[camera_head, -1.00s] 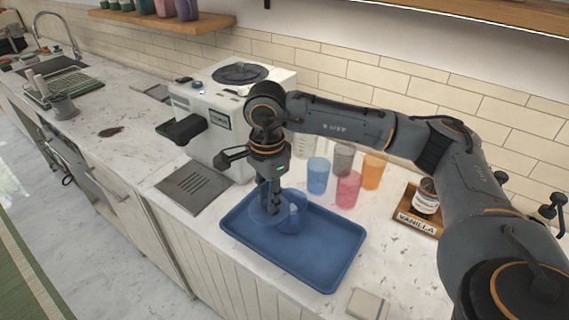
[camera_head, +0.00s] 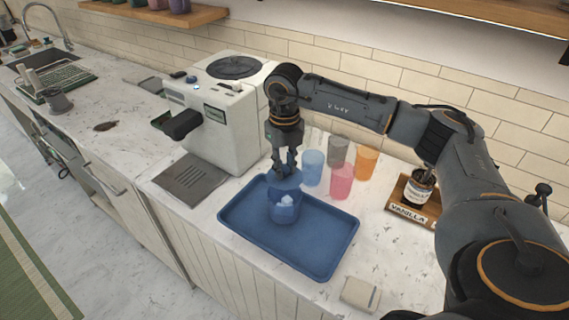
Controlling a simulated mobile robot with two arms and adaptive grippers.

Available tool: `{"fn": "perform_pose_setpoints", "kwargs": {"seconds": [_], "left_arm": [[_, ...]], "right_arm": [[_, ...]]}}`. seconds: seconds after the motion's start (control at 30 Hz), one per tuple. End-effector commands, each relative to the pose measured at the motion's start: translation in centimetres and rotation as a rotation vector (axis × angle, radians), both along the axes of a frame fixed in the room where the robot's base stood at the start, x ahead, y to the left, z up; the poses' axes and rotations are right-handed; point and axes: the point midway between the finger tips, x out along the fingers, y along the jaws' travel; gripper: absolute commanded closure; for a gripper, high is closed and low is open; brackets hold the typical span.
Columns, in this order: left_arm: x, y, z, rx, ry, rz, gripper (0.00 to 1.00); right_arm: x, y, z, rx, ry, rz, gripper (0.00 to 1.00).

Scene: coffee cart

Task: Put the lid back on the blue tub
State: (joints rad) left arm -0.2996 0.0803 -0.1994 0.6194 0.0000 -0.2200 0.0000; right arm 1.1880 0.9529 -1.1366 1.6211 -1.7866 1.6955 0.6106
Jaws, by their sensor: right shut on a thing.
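The blue tub (camera_head: 284,211) stands on the blue tray and holds pale, whitish pieces. My right gripper (camera_head: 287,172) is shut on the translucent blue lid (camera_head: 288,182) and points down from above. The lid is at the back of the tub's opening, near rim height. The tub's white contents still show in front of it. I cannot tell whether the lid touches the rim. My left gripper is not in view.
The blue tray (camera_head: 300,249) has bare room in front and to the right. Blue (camera_head: 313,168), pink (camera_head: 342,181), grey (camera_head: 338,150) and orange (camera_head: 366,162) cups stand behind. A white coffee machine (camera_head: 225,110) is left, a vanilla jar (camera_head: 418,188) right, a folded cloth (camera_head: 360,294) in front.

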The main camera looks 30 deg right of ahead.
Motion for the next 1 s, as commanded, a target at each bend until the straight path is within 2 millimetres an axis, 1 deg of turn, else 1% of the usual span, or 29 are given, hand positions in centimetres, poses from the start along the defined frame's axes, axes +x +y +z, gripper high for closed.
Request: {"fn": "perform_pose_setpoints", "kwargs": {"seconds": [0.03, 0.5, 0.67, 1.0], "left_arm": [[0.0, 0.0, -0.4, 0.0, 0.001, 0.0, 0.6], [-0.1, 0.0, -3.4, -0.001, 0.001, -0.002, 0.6], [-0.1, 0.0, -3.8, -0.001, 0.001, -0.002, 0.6], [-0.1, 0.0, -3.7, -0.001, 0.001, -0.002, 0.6]], "right_arm": [[0.0, 0.0, -0.6, 0.0, 0.001, 0.0, 1.0], [0.0, 0.0, -5.0, 0.0, 0.001, 0.002, 1.0], [0.0, 0.0, -5.6, 0.0, 0.001, 0.002, 1.0], [0.0, 0.0, -5.6, 0.0, 0.001, 0.003, 1.0]]}}
